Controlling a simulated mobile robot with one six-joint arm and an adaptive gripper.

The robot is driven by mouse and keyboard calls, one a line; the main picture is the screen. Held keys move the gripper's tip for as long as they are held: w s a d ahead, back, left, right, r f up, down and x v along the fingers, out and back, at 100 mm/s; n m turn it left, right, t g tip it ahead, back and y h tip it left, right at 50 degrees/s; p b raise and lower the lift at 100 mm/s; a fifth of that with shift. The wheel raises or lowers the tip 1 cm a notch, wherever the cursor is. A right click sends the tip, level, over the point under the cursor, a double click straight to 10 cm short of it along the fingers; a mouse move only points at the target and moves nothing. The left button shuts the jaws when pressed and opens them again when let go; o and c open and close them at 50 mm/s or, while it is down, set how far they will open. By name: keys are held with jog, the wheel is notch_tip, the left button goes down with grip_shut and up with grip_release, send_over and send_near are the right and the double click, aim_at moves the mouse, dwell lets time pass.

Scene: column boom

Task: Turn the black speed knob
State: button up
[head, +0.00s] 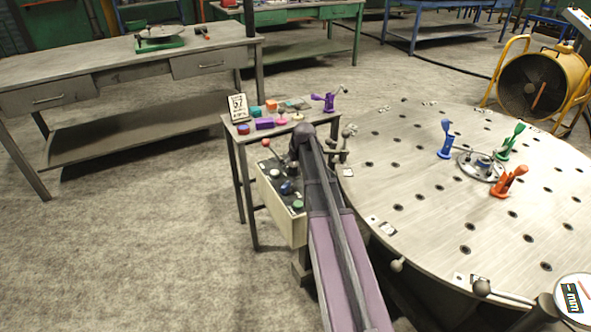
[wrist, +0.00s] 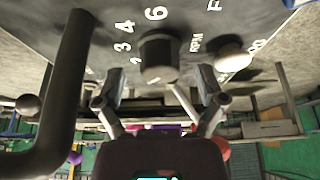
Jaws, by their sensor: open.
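The black speed knob (wrist: 158,58) shows in the upper middle of the wrist view, on a dark panel (wrist: 115,22) with white numerals around it. It has a pale lower rim. My gripper (wrist: 157,92) is open, with one finger to each side and the knob beyond the gap between them. I see no contact. In the head view my gripper (head: 292,163) is over the control box (head: 285,222) beside the round table. I cannot make out the knob there for certain; my arm covers part of the panel.
A pale round button (wrist: 233,57) sits right of the knob. A thick dark curved bar (wrist: 68,95) stands close at the left. A red-balled lever (head: 266,143) rises from the box. A small table with coloured blocks (head: 264,124) stands behind. The round perforated table (head: 420,190) is at right.

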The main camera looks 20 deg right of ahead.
jog(key=shift+w+f, duration=0.15)
jog(key=shift+f, duration=0.2)
